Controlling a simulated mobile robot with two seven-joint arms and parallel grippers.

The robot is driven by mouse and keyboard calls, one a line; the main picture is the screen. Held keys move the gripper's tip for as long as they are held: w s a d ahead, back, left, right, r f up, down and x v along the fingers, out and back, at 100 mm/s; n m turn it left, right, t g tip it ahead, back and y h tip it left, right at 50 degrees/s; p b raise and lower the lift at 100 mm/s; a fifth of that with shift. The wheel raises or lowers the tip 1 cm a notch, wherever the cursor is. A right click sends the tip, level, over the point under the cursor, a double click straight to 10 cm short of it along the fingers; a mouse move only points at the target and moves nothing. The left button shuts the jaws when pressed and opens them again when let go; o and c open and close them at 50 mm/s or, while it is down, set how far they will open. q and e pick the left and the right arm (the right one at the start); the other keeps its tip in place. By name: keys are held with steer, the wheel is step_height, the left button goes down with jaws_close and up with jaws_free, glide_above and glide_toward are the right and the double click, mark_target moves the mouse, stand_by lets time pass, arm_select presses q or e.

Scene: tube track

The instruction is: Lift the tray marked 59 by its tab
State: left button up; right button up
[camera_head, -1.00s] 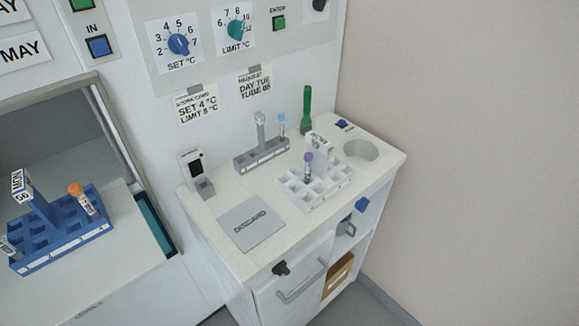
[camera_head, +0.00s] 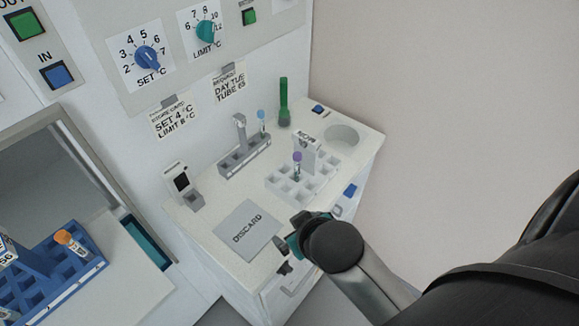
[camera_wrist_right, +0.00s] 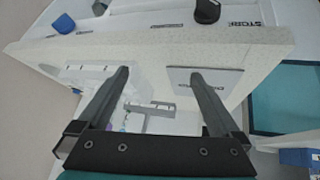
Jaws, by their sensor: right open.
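A blue tube tray (camera_head: 62,275) stands at the lower left, cut by the picture edge. Its raised tab (camera_head: 8,247) shows a number that looks like 56 or 59. An orange-capped tube (camera_head: 72,243) stands in it. A white tray (camera_head: 303,183) with an upright lettered tab (camera_head: 306,146) and a purple-capped tube stands on the counter; its lettering is too small to read. My right gripper (camera_head: 298,238) is over the counter's front edge, apart from both trays. In the right wrist view its fingers (camera_wrist_right: 160,78) are spread with nothing between them. My left gripper is out of view.
A round recess (camera_head: 341,135) is at the right. A wall bounds the right side.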

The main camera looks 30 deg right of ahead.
steer(key=w+a+r+n+t+y, duration=0.2)
steer(key=w+r+t, duration=0.4)
steer(key=w+r, duration=0.35)
steer(key=w+a+r+n+t+y, duration=0.1)
steer(key=w+a+r+n+t, duration=0.1)
steer(key=w+r+t, duration=0.7)
steer(key=s+a+r+n+g+y, duration=0.4)
steer(key=a+r+n+g+y, duration=0.8)
steer(key=n+y, duration=0.5)
steer(key=g+h, duration=1)
steer(key=h, duration=0.9)
glide_above(305, 147)
steer(key=d, duration=0.1)
step_height(305, 147, down, 11)
steer(key=f, duration=0.9)
steer(key=w+f, duration=0.1)
steer(key=f, duration=0.4)
steer(key=shift+a+p, duration=0.1)
steer(key=shift+p, duration=0.3)
steer(key=shift+r, duration=0.1)
steer(key=c, duration=1.2)
steer(key=shift+c, duration=0.4)
